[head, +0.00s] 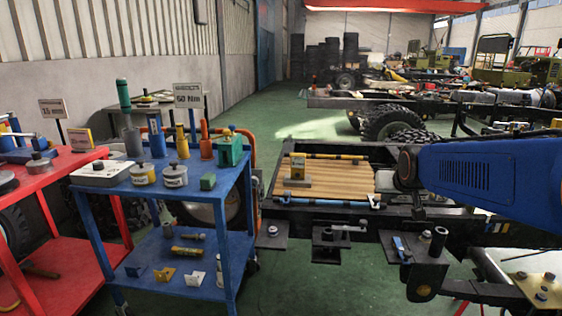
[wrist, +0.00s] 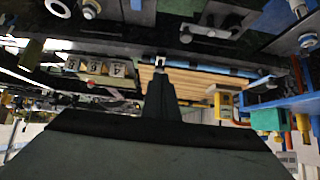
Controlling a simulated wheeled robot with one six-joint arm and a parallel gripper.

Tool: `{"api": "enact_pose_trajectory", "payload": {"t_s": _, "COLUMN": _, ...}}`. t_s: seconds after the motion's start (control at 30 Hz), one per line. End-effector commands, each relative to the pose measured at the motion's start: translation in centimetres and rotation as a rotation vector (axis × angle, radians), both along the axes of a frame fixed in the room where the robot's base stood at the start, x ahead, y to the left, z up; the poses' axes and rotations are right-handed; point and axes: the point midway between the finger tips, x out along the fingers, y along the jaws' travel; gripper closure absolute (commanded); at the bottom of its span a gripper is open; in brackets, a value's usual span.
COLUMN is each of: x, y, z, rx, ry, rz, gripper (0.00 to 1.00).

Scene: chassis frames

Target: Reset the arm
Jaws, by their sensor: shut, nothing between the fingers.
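My blue arm (head: 490,170) reaches in from the right edge of the head view, over the black chassis frame. Its dark joint (head: 408,168) is beside the wooden slatted deck (head: 335,180). I cannot make out my gripper in the head view. In the wrist view, which appears upside down, my gripper (wrist: 160,66) is a dark narrow shape pointing up the picture. Its fingers are shut and hold nothing. The slatted deck (wrist: 200,86) shows behind the fingers there.
A blue cart (head: 150,182) with tools and tins stands left of the chassis, beside a red cart (head: 60,165). Black brackets (head: 327,238) stick out from the near chassis rail. Green floor (head: 300,290) is open in front.

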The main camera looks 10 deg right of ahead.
Motion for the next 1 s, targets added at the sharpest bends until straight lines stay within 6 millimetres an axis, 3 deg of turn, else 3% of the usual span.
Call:
{"api": "enact_pose_trajectory", "payload": {"t_s": 0.17, "x": -3.5, "y": 2.8, "z": -0.8, "rx": 0.010, "ry": 0.052, "rz": 0.042, "gripper": 1.00}}
{"api": "enact_pose_trajectory", "payload": {"t_s": 0.5, "x": -16.4, "y": 10.0, "z": -5.2, "rx": 0.041, "ry": 0.255, "rz": 0.188, "gripper": 1.00}}
{"api": "enact_pose_trajectory", "payload": {"t_s": 0.7, "x": -22.6, "y": 12.2, "z": -7.7, "rx": 0.048, "ry": 0.353, "rz": 0.256, "gripper": 1.00}}
{"api": "enact_pose_trajectory", "payload": {"t_s": 0.83, "x": -24.7, "y": 12.8, "z": -8.6, "rx": 0.049, "ry": 0.387, "rz": 0.279, "gripper": 1.00}}
{"api": "enact_pose_trajectory", "payload": {"t_s": 1.0, "x": -25.2, "y": 12.9, "z": -8.9, "rx": 0.050, "ry": 0.398, "rz": 0.285, "gripper": 1.00}}
